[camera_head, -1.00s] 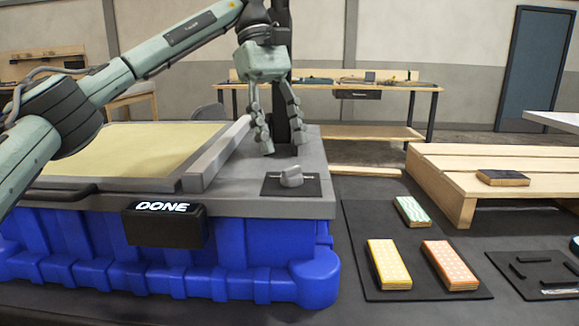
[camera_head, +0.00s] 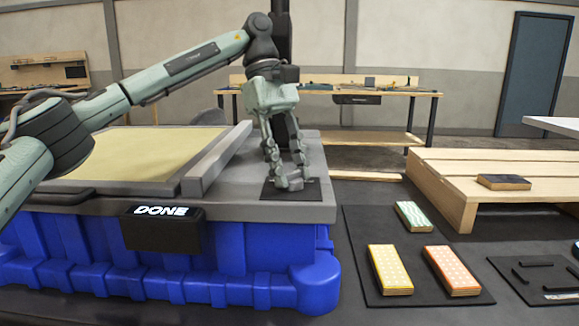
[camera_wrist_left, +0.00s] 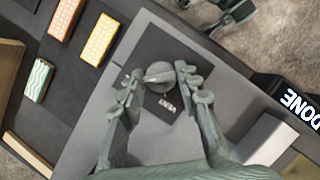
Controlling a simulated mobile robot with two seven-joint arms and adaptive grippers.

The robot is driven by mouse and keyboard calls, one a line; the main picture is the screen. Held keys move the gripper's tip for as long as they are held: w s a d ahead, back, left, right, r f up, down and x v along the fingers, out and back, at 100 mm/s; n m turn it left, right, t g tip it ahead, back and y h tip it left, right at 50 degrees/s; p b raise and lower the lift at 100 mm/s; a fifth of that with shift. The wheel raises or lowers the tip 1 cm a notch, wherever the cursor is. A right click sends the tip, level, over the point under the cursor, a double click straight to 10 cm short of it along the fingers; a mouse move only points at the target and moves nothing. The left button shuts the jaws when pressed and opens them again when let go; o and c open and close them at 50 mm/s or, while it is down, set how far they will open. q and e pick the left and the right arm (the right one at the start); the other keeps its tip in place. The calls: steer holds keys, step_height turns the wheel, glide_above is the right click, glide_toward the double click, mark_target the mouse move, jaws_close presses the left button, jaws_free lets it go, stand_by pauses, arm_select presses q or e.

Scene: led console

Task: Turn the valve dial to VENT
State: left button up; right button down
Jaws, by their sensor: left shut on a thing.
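The valve dial (camera_wrist_left: 158,77) is a grey round knob on a black plate (camera_wrist_left: 150,60), set in the grey console top. In the head view the plate (camera_head: 312,190) shows, but the dial is mostly hidden behind the fingers. My left gripper (camera_head: 290,183) points down over the plate. In the left wrist view its fingers (camera_wrist_left: 158,82) stand on both sides of the dial, shut on it. White lettering (camera_wrist_left: 167,104) lies beside the dial, too small to read surely. A black display (camera_head: 163,228) on the console front reads DONE. My right gripper is not in view.
A grey raised bar (camera_head: 217,160) runs along the panel left of the gripper. Yellow, orange and green-striped blocks lie on a dark mat (camera_head: 420,275) to the right. A wooden pallet (camera_head: 490,165) stands behind them.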

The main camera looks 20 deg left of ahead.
arm_select(q)
steer(key=shift+c, duration=0.9)
